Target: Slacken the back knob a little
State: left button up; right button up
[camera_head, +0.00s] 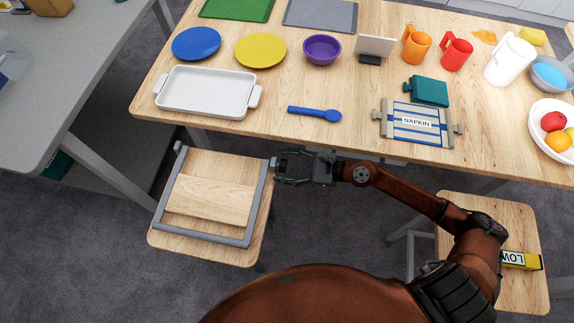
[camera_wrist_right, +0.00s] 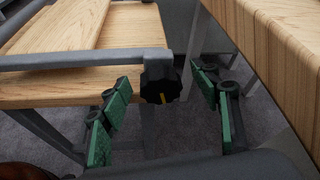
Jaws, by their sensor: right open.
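A black lobed knob (camera_wrist_right: 160,86) with a yellow mark on its face sits at the corner of the chair's grey metal frame (camera_wrist_right: 80,61). The chair (camera_head: 208,200), with a wooden seat, stands in front of the table in the head view. My right gripper (camera_head: 283,166) is at the far right corner of that frame. In the right wrist view my right gripper (camera_wrist_right: 163,84) is open, with green pads to the left and right of the knob and clear gaps on both sides. The knob is hardly visible in the head view. My left gripper is not in view.
The wooden table edge (camera_wrist_right: 270,65) runs close to the right of my right gripper. On the table (camera_head: 270,145) are a white tray (camera_head: 208,91), a blue spoon (camera_head: 315,113) and a napkin board (camera_head: 416,123). A second stool (camera_head: 480,215) stands at right.

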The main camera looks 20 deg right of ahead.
jog(key=v, duration=0.7)
dwell(0.5)
jog(key=shift+a+f, duration=0.1)
